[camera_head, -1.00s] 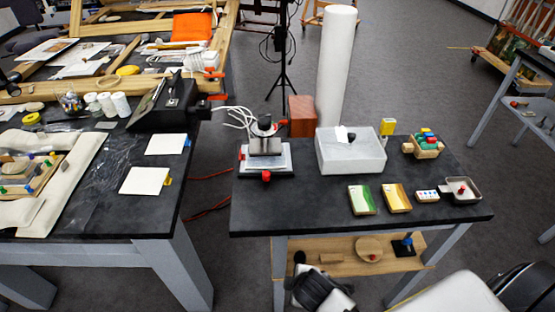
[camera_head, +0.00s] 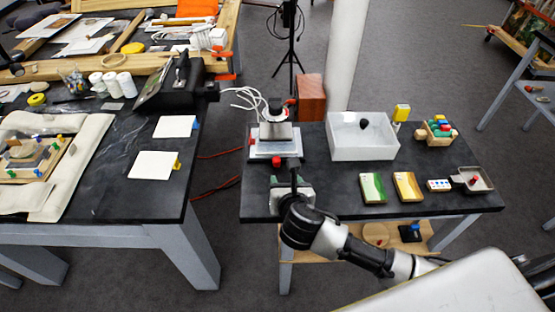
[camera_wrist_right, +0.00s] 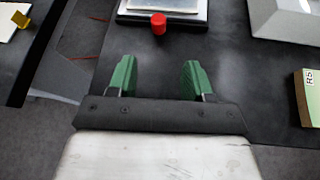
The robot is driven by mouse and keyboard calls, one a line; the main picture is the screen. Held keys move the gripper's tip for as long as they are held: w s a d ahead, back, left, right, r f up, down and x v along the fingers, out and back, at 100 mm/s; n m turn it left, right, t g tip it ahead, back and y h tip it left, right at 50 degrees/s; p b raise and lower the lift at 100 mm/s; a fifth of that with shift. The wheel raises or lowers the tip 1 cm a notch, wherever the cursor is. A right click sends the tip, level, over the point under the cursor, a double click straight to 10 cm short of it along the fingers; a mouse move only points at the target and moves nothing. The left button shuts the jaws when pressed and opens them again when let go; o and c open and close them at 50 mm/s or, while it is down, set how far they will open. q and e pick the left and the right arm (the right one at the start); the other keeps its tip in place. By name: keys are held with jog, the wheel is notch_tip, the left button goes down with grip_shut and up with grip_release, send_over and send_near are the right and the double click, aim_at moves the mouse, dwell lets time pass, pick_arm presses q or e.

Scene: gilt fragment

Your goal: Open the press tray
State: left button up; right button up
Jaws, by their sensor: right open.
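A red knob (camera_head: 278,161) sits at the tray's front edge. The knob also shows in the right wrist view (camera_wrist_right: 158,23), straight ahead of my fingers, with the tray edge (camera_wrist_right: 190,19) behind it. My right gripper (camera_wrist_right: 156,78) has green fingertips held apart with nothing between them. It is over the table's front left part (camera_head: 290,183), just in front of the knob and apart from it. My left gripper is not in view.
A white open box (camera_head: 362,148) stands right of the press. Green (camera_head: 373,187) and yellow (camera_head: 408,186) blocks, a small tray (camera_head: 473,180) and a wooden rack (camera_head: 437,132) lie farther right. White cables (camera_head: 245,98) hang behind the press. A gap separates the left table (camera_head: 110,165).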

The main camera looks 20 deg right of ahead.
aim_at(278, 162)
jog(key=shift+w+r+n+t, duration=0.1)
jog(key=shift+w+n+t, duration=0.2)
jog(key=shift+w+n, duration=0.4)
jog(key=x, duration=1)
grip_shut()
